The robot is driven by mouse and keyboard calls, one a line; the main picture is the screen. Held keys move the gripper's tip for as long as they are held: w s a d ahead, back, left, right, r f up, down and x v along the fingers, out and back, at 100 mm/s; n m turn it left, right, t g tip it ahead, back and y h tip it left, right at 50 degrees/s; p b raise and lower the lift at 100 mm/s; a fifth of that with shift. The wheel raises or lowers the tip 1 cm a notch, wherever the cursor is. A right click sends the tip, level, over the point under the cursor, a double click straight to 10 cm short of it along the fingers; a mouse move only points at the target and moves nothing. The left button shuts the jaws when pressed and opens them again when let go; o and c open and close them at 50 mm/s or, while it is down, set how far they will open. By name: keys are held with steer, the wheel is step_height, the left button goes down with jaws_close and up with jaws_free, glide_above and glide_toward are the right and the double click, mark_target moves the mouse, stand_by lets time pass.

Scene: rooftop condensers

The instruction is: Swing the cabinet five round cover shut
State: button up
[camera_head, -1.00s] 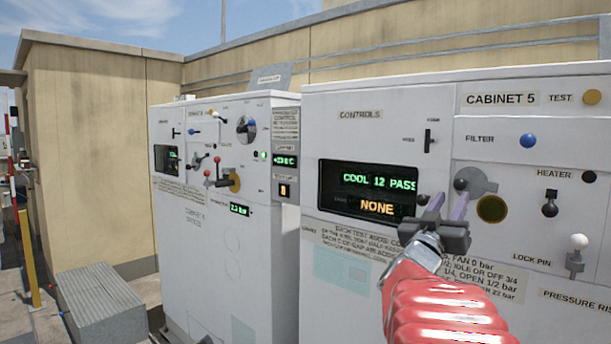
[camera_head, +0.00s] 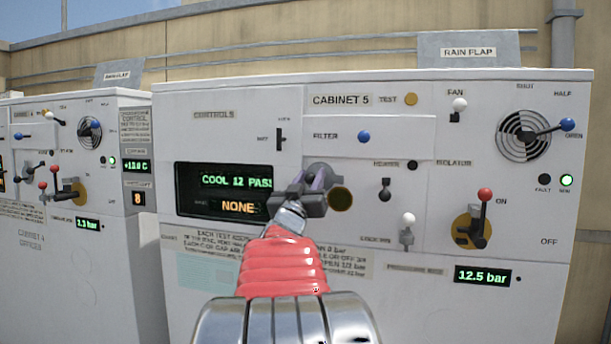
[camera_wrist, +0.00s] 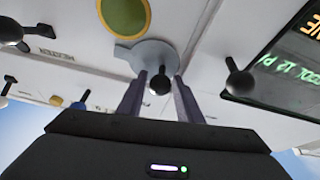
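Cabinet five (camera_head: 420,110) faces me. Its round cover is a grey plate (camera_head: 325,169) with a black knob, and it stands swung off to the upper left of an olive-yellow round port (camera_head: 341,199), which is uncovered. My gripper (camera_head: 308,179) is in front of the cover and partly hides it and the knob. In the wrist view the two fingers of my gripper (camera_wrist: 160,76) are apart, one on each side of the black knob (camera_wrist: 160,86). The grey cover (camera_wrist: 150,56) and the port (camera_wrist: 124,14) lie beyond. I cannot tell whether a finger touches the knob.
A dark display (camera_head: 224,190) reading COOL 12 and NONE is left of my gripper. A black heater lever (camera_head: 385,188), a white-knobbed lock pin (camera_head: 407,226) and a red-handled isolator lever (camera_head: 484,210) are to the right. Another cabinet (camera_head: 60,265) stands at left.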

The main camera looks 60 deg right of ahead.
jaws_close()
